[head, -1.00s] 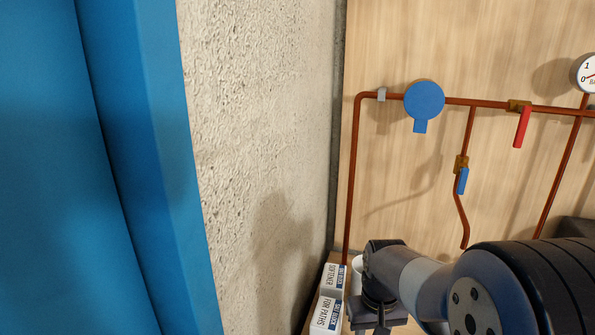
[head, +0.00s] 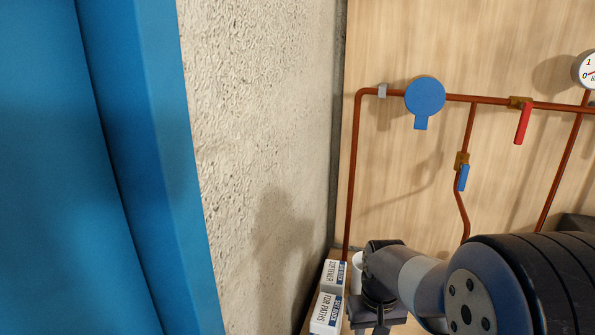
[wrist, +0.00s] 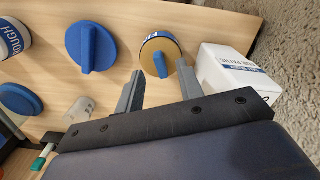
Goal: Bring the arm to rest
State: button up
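My gripper (wrist: 159,70) shows in the wrist view with its two grey fingers apart. I see nothing held between them. Beyond the fingertips is a round blue-and-yellow piece (wrist: 158,43), with a white box (wrist: 235,72) to the right. In the head view my arm reaches in from the lower right. My gripper's end is low in that picture, partly cut off by the bottom edge, next to two white boxes, one marked SOFTENER (head: 335,273) and one marked FOR PATHS (head: 326,314).
Blue knob-like pieces (wrist: 92,47) and a small pale cylinder (wrist: 80,110) are on the wooden surface (wrist: 120,15). A copper pipe (head: 350,190) with red (head: 523,124) and blue (head: 463,178) handles runs along the back panel. A rough wall (head: 260,120) and blue panel (head: 50,160) are at left.

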notch_tip(320, 180, up, 8)
notch_tip(320, 180, down, 11)
jog(key=shift+r, duration=0.15)
notch_tip(320, 180, up, 8)
jog(key=p, duration=0.5)
jog(key=shift+f, duration=0.25)
jog(key=w+d+r+m+p, duration=0.1)
jog(key=d+r+p, duration=0.1)
jog(key=d, duration=0.5)
jog(key=w+d+r+p, duration=0.1)
jog(key=d+r+p, duration=0.1)
jog(key=d, duration=0.6)
jog(key=shift+d+m+p, duration=0.25)
jog(key=shift+m+p, duration=0.15)
jog(key=shift+p, duration=0.1)
jog(key=shift+w+r, duration=0.1)
